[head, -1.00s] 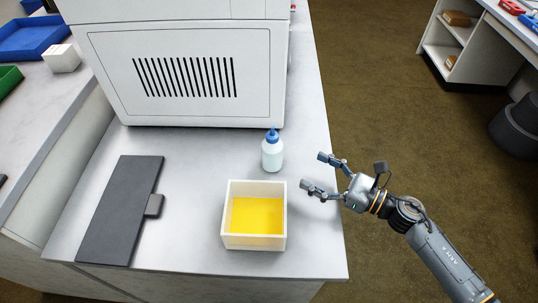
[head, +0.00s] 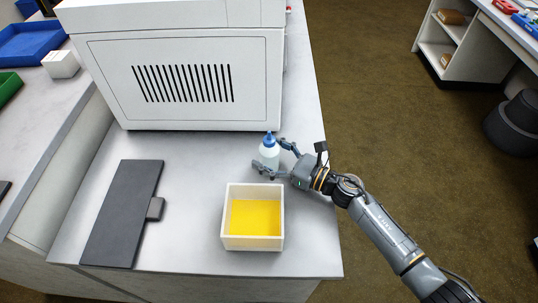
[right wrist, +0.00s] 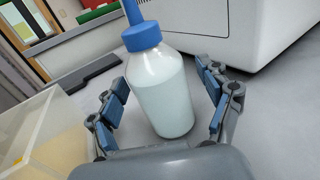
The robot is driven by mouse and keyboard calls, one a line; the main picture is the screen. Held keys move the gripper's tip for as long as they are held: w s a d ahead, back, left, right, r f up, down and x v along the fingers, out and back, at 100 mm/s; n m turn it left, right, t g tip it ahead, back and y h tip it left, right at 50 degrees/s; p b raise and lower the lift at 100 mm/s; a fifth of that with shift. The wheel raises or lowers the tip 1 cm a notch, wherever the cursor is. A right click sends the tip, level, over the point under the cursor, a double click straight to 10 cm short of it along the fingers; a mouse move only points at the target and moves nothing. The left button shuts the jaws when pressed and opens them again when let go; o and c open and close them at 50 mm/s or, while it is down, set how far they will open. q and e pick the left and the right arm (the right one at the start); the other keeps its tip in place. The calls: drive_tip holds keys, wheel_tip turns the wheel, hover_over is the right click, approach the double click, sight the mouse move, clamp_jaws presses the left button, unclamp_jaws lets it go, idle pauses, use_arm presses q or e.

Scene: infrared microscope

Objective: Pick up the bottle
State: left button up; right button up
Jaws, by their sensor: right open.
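The bottle (head: 268,154) is whitish with a blue cap and stands on the grey bench in front of the white instrument. In the right wrist view the bottle (right wrist: 164,92) stands between the two fingers, with a visible gap on the right side and a narrower one on the left. My right gripper (head: 268,157) is open around the bottle, reaching in from the right. The gripper fingers also show in the right wrist view (right wrist: 162,95). My left gripper is not in view.
A white open box with a yellow inside (head: 225,225) stands just in front of the bottle. A dark flat panel (head: 122,213) lies at the left of the bench. The large white instrument (head: 185,115) blocks the back. The bench's right edge is close by.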

drive_tip(key=shift+d, duration=0.1)
drive_tip(key=shift+c, duration=0.2)
drive_tip(key=c, duration=1.5)
drive_tip(key=shift+r, duration=0.1)
